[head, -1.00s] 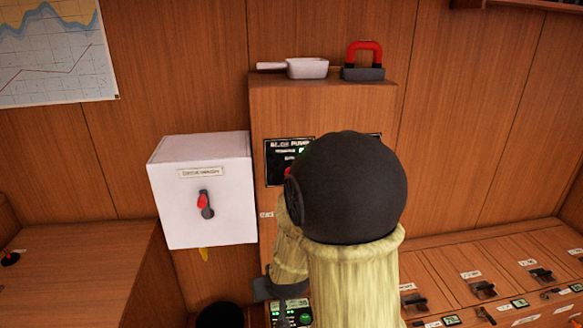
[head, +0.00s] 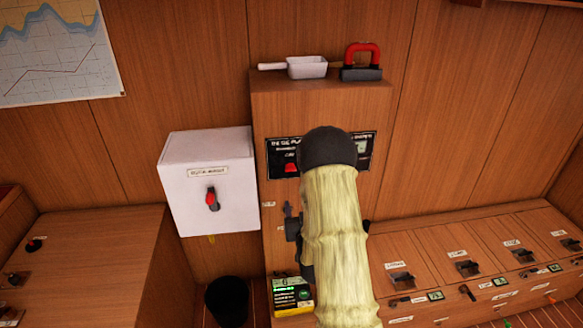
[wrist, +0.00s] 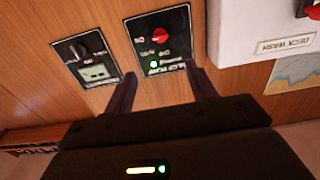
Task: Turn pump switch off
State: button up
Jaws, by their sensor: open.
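The black pump panel (wrist: 165,48) fills the upper middle of the wrist view, turned nearly upside down. It carries a red rotary knob (wrist: 160,36) and a lit green lamp (wrist: 154,64). In the head view the same red knob (head: 291,168) shows just left of my arm, on the front of the wooden cabinet. My gripper (wrist: 165,73) is open and empty. Its two dark fingers point towards the panel, one on each side of its lower part in the wrist view. The fingers look apart from the knob. In the head view my arm hides them.
A second panel with a knob and display (wrist: 83,60) sits beside the pump panel. A white deck wash box (head: 208,185) with a red-tipped switch juts out left of the cabinet. A scoop (head: 305,68) and a red-handled block (head: 361,65) lie on top. A bin (head: 227,300) stands below.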

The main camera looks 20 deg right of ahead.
aim_at(290, 169)
jog(key=p+x, duration=0.5)
jog(key=x, duration=1.2)
jog(key=shift+w, duration=0.25)
jog(key=shift+f, duration=0.15)
jog(key=c, duration=1)
